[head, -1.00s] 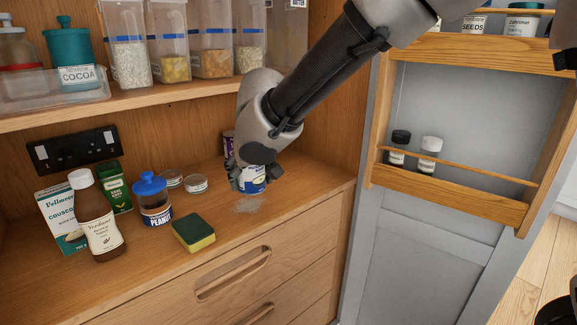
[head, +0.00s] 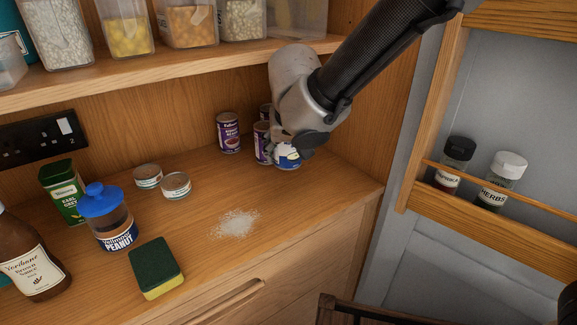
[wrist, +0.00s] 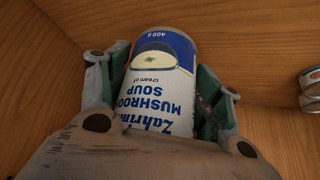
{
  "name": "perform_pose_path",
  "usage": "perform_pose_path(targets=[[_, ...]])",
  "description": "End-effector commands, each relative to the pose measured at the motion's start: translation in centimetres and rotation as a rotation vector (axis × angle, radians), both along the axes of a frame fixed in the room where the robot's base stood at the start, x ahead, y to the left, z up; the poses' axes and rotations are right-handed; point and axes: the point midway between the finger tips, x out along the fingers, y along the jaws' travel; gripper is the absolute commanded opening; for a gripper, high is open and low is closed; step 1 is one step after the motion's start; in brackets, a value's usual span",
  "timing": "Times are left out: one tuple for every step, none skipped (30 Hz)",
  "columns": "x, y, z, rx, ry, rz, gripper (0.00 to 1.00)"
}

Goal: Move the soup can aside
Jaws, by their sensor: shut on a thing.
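The soup can is blue and white and reads "Mushroom Soup"; it fills the middle of the wrist view (wrist: 160,78). In the head view the soup can (head: 287,156) is at the back right of the wooden counter, partly covered by my gripper. My gripper (head: 290,142) is shut on it, with one finger on each side in the wrist view. I cannot tell whether the can touches the counter. A patch of white grains (head: 236,223) lies on the counter in front and to the left of the can.
Purple cans (head: 229,132) stand at the back, one close beside the soup can (head: 262,142). Two low tins (head: 176,186), a blue-lidded peanut jar (head: 114,222), a sponge (head: 156,266) and a bottle (head: 32,262) stand left. A shelf (head: 170,76) hangs above; a door rack (head: 500,225) is at right.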

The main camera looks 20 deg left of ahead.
Motion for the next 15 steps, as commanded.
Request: perform_pose_path(targets=[[0.1,0.1,-0.3,0.001,-0.002,0.001,0.30],[0.1,0.1,-0.6,0.001,-0.003,0.001,0.30],[0.1,0.0,-1.0,0.000,-0.002,0.001,0.30],[0.1,0.0,-1.5,-0.001,-0.003,0.001,0.30],[0.0,0.0,-2.0,-0.002,-0.001,0.001,0.30],[0.0,0.0,-2.6,-0.002,0.000,0.003,0.30],[0.1,0.0,-3.0,-0.001,-0.002,0.001,0.30],[0.1,0.0,-3.4,-0.002,-0.002,0.001,0.30],[0.1,0.0,-3.9,-0.002,-0.002,0.001,0.30],[0.1,0.0,-4.2,-0.001,-0.001,0.002,0.30],[0.0,0.0,-4.5,0.001,-0.001,0.001,0.30],[0.0,0.1,-4.7,0.002,-0.001,0.002,0.30],[0.0,0.1,-4.8,0.002,-0.001,0.002,0.30],[0.0,0.1,-4.8,0.003,-0.001,0.002,0.30],[0.0,0.1,-4.8,0.003,-0.002,0.002,0.30]])
